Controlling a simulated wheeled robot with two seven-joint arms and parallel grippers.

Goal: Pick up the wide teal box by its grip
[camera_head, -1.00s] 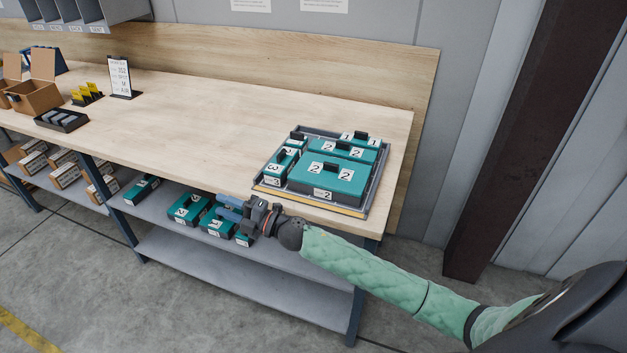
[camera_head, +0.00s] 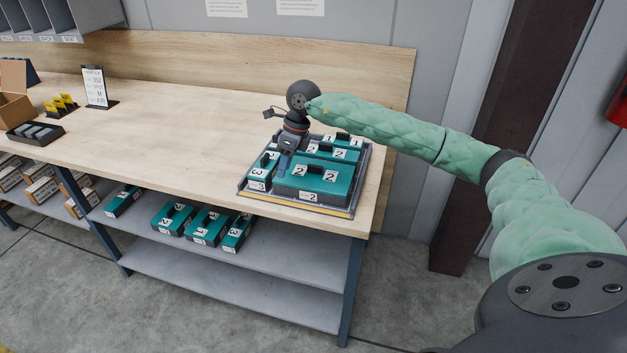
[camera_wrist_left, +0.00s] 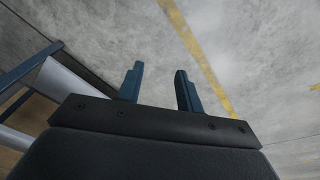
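A tray (camera_head: 352,203) near the right end of the workbench holds several teal boxes. The largest and widest teal box (camera_head: 325,185) is at its front, marked 2, with a dark grip (camera_head: 315,170) on its lid. My right gripper (camera_head: 285,164) points down over the tray, left of that grip, near the large box's left end and a narrow teal box (camera_head: 260,174) marked 3. Whether its fingers touch a box, or are open or shut, cannot be told. My left gripper (camera_wrist_left: 160,88) shows in the left wrist view, open and empty above the floor.
More teal boxes (camera_head: 208,225) stand on the shelf below the bench. Behind the large box are other teal boxes marked 2 and 1. A sign (camera_head: 95,87) and a dark bin (camera_head: 36,133) stand at the left. The bench middle (camera_head: 170,120) is clear.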

